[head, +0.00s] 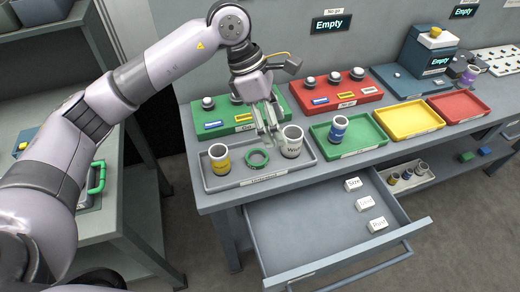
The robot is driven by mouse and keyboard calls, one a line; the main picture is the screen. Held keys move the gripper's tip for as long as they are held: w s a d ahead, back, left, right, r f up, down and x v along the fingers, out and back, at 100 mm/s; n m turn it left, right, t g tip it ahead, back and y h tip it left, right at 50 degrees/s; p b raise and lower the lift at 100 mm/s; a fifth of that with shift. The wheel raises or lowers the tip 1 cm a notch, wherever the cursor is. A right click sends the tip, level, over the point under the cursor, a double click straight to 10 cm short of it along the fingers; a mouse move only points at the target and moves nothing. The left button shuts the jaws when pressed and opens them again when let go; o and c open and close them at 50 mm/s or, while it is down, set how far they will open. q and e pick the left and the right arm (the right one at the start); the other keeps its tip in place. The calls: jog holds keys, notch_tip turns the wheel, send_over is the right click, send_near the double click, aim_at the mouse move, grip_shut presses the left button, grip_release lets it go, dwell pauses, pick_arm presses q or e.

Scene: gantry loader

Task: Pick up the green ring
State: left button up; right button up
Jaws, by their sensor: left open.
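I cannot tell the exact height of the fingertips over the tray. My right gripper is not in view.
A green tray (345,149) holding a blue cup (338,128), a yellow tray (408,120) and a red tray (458,107) line the bench to the right. Behind is a green block with knobs (208,119). An open drawer (300,228) sticks out below.

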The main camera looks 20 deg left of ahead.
pick_arm(q)
jog(key=w+a+r+y, duration=0.1)
jog(key=w+a+y, duration=0.2)
jog(key=a, duration=0.4)
jog(key=p, duration=0.3)
send_over(258, 161)
jog(key=a, duration=0.1)
jog(key=shift+t, duration=0.3)
notch_tip(258, 161, down, 12)
jog(key=shift+a+r, duration=0.15)
jog(key=shift+r, duration=0.1)
jog(key=f, duration=0.1)
jog(key=f+p, duration=0.2)
jog(key=f, duration=0.1)
jog(key=shift+d, duration=0.3)
jog(key=shift+f+p, duration=0.3)
jog(key=shift+f, duration=0.35)
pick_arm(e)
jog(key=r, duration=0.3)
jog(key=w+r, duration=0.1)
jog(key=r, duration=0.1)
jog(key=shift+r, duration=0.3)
pick_arm(q)
jog(key=shift+c, duration=0.5)
jog(key=c, duration=0.9)
jog(key=shift+r, duration=0.1)
jog(key=shift+c, duration=0.6)
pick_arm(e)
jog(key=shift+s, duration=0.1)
